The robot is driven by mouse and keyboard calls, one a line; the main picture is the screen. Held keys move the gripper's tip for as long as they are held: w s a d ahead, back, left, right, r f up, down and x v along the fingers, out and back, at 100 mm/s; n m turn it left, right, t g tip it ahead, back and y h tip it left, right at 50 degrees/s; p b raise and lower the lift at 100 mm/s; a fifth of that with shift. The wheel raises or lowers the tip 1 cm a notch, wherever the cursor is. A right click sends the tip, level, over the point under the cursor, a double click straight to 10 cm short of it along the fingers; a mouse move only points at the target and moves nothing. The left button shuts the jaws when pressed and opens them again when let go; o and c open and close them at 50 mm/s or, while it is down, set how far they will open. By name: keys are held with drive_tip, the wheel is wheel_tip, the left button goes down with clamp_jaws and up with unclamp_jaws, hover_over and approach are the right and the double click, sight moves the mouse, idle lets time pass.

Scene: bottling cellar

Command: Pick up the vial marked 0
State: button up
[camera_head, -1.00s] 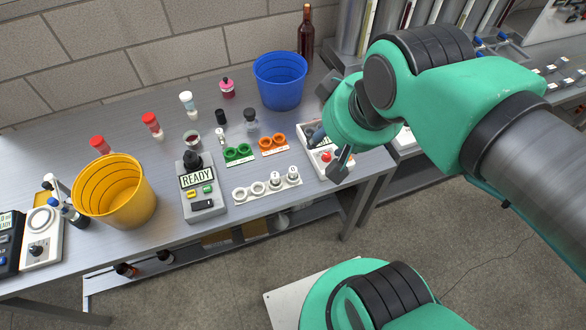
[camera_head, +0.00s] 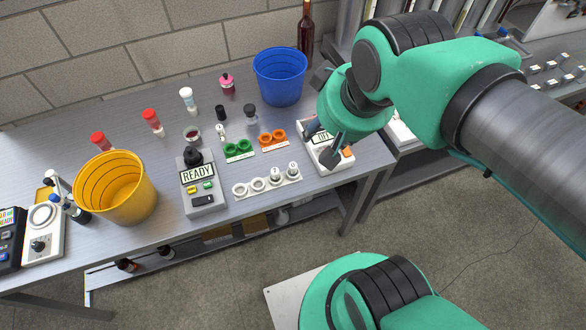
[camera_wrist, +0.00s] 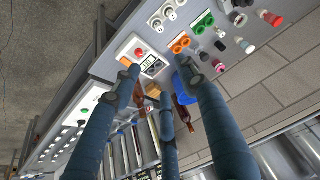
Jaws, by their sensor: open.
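A white rack (camera_head: 266,186) with several round holders lies near the table's front edge in the head view. Two small white-and-grey vials, a left one (camera_head: 276,173) and a right one (camera_head: 293,168), stand in its right-hand holders. Their marks are too small to read, so I cannot tell which vial is marked 0. The rack's end with the vials also shows at the top of the wrist view (camera_wrist: 168,14). My gripper (camera_head: 322,143) is open and empty, above the white device right of the rack. Its spread fingers show in the wrist view (camera_wrist: 163,80).
The white device (camera_head: 343,165) has a small display. Green rings (camera_head: 238,150) and orange rings (camera_head: 272,139) lie behind the rack. A READY box (camera_head: 201,185) stands left. A yellow bucket (camera_head: 116,187), blue bucket (camera_head: 281,77) and brown bottle (camera_head: 305,35) stand taller around the table.

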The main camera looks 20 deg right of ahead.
drive_tip(key=w+f+g+p, duration=0.35)
drive_tip(key=w+f, duration=0.25)
drive_tip(key=w, duration=0.3)
drive_tip(key=m+g+p, duration=0.2)
drive_tip(key=p, duration=0.2)
hover_over(293, 165)
wheel_tip(293, 165, down, 13)
drive_tip(key=shift+w+a+r, duration=0.1)
drive_tip(key=shift+w+r, duration=0.05)
drive_tip(key=shift+w, duration=0.15)
drive_tip(key=shift+f+b, duration=0.75)
drive_tip(key=shift+f, duration=3.55)
drive_tip(key=shift+s+f+b, duration=0.15)
drive_tip(key=shift+f+b, duration=0.7)
drive_tip(key=shift+f, duration=1.75)
clamp_jaws()
